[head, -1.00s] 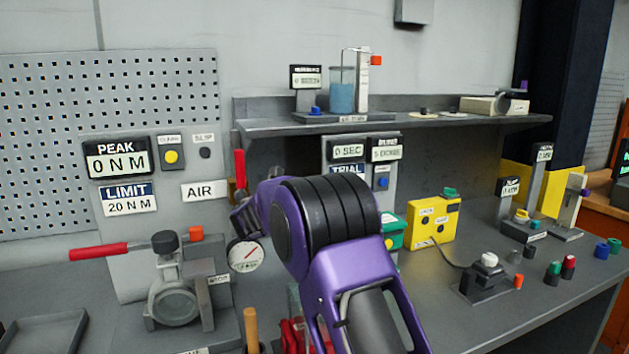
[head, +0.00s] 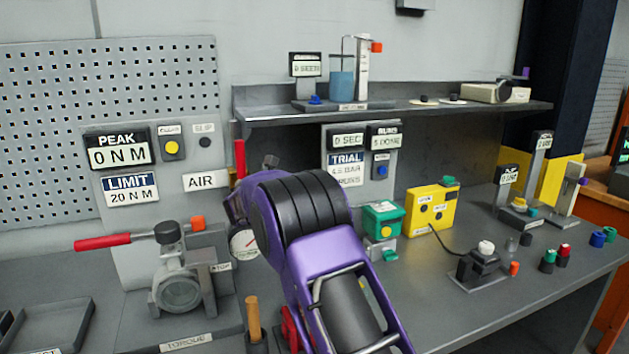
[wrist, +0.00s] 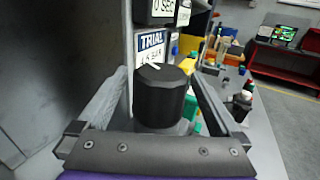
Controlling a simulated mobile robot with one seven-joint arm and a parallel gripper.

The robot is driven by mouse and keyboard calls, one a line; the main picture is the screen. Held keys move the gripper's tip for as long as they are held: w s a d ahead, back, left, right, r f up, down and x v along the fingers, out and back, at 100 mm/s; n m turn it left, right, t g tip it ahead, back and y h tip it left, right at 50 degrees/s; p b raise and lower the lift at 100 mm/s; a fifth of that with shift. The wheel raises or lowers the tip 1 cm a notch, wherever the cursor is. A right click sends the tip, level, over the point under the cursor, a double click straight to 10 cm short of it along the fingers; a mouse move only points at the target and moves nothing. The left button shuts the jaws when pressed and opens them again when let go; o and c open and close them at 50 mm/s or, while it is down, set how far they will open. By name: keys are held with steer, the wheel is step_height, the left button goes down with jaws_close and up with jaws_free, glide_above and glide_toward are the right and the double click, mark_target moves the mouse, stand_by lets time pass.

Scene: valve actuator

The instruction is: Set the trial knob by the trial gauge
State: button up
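In the wrist view a black cylindrical knob (wrist: 160,98) with a white pointer line on top stands between the two fingers of my gripper (wrist: 160,85). The fingers are spread, one on each side, with narrow gaps showing; I cannot tell whether either touches it. The TRIAL sign (wrist: 151,46) is just behind the knob, and also shows in the head view (head: 346,161), with a bar value beneath. A round white gauge with a red needle (head: 243,243) is partly covered by my purple arm in the head view; its reading is too small to tell. My gripper is hidden there.
A green box (head: 383,218) and a yellow box (head: 433,207) stand right of my arm. The red-handled valve (head: 178,290) is at left. A wooden handle (head: 253,318) stands upright in front. A shelf (head: 420,112) overhangs the bench at the back.

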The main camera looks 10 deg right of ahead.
steer(key=v, duration=1.7)
steer(key=shift+s, duration=0.2)
steer(key=shift+a+b, duration=0.1)
steer(key=shift+b, duration=0.2)
